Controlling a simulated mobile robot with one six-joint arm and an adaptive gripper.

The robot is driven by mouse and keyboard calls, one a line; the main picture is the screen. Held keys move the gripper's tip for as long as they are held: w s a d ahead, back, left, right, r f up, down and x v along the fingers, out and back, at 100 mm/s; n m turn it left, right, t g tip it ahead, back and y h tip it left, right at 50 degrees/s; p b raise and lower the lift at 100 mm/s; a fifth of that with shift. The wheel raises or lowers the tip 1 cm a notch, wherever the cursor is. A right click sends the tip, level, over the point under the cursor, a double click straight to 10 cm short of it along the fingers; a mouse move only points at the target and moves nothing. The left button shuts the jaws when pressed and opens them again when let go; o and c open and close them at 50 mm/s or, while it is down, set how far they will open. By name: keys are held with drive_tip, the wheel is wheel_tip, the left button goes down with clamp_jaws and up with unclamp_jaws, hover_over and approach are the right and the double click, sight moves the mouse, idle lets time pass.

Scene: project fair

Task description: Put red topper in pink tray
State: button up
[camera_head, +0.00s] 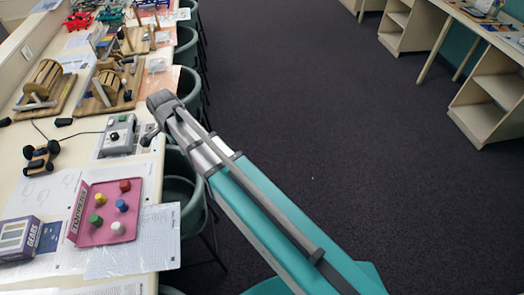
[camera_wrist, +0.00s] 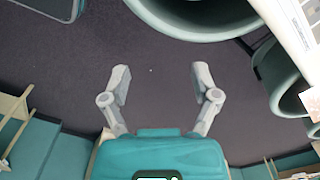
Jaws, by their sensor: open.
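The pink tray (camera_head: 89,233) lies on the white table at the lower left, with a raised back panel lettered "TOPPERS". The red topper (camera_head: 125,186) sits in the tray near its upper right corner. A yellow topper (camera_head: 100,198), a blue topper (camera_head: 121,205), a green topper (camera_head: 95,219) and a white topper (camera_head: 117,228) stand in the tray too. My gripper (camera_wrist: 160,80) is open and empty in the wrist view, over dark carpet and beside the chairs. In the head view my arm reaches up to the table edge, and its fingers are not clearly visible.
A purple "GEARS" box (camera_head: 18,238) stands left of the tray. A grey control box (camera_head: 118,135) and a small black wheeled object (camera_head: 40,158) are behind it. Wooden drum devices (camera_head: 45,80) stand farther back. Green chairs (camera_head: 184,190) line the table edge. The carpet right is clear.

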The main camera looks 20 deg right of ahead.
drive_tip(key=s+d+n, duration=0.3)
drive_tip(key=d+n, duration=0.1)
drive_tip(key=d, duration=0.5)
drive_tip(key=s+d+n, duration=0.3)
drive_tip(key=s+d, duration=0.1)
drive_tip(key=d, duration=0.5)
drive_tip(key=s+d+n, duration=0.3)
drive_tip(key=d+n, duration=0.1)
drive_tip(key=d, duration=0.5)
drive_tip(key=shift+s+d+n, duration=0.15)
drive_tip(key=shift+d+n, duration=0.15)
drive_tip(key=shift+d, duration=0.1)
drive_tip(key=shift+s, duration=0.1)
